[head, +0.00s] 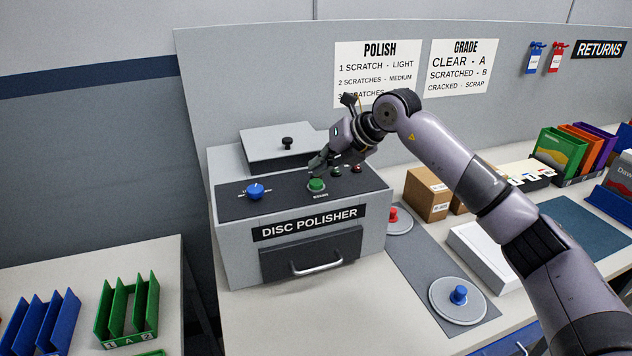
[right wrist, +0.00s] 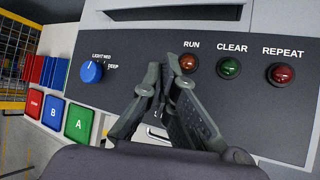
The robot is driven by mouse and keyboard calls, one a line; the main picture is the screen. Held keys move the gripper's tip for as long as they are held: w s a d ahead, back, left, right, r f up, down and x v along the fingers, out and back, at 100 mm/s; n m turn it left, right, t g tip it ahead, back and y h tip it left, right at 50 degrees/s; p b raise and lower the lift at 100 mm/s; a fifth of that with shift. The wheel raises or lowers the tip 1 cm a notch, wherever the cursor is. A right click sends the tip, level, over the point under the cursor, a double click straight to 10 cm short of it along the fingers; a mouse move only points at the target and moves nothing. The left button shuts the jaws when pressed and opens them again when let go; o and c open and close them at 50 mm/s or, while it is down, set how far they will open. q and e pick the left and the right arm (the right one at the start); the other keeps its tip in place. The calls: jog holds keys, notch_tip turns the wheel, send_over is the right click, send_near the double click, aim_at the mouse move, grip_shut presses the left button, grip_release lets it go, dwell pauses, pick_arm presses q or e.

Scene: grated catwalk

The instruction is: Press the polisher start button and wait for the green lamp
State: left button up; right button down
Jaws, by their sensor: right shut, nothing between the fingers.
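The grey disc polisher (head: 230,258) stands on the bench, with a green start button (head: 316,185) on its dark sloped panel. My right gripper (head: 318,166) is shut and empty, its fingertips just above or at the button; I cannot tell if they touch. In the right wrist view the fingers (right wrist: 160,80) hide the button. The RUN lamp (right wrist: 188,62) looks dull orange-red, the CLEAR lamp (right wrist: 229,67) dark green and the REPEAT lamp (right wrist: 281,75) dull red. None glows clearly. My left gripper is out of view.
A blue knob (head: 255,190) marked LIGHT, MED and DEEP sits left of the button. A lid with a black knob (head: 287,143) is behind the panel. A front drawer handle (head: 317,267) sticks out below. Cardboard boxes (head: 427,193) stand to the right.

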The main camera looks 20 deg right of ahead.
aim_at(319, 180)
jog(key=shift+f, duration=0.1)
dwell(0.4)
jog(key=shift+f+b, duration=0.3)
jog(key=shift+f, duration=0.05)
jog(key=shift+s+f+b, duration=0.1)
jog(key=shift+f+b, duration=0.45)
jog(key=shift+f, duration=0.4)
dwell(0.8)
dwell(0.3)
jog(key=shift+r+p, duration=0.9)
jog(key=shift+r, duration=0.45)
notch_tip(319, 180, up, 5)
jog(key=p, duration=0.3)
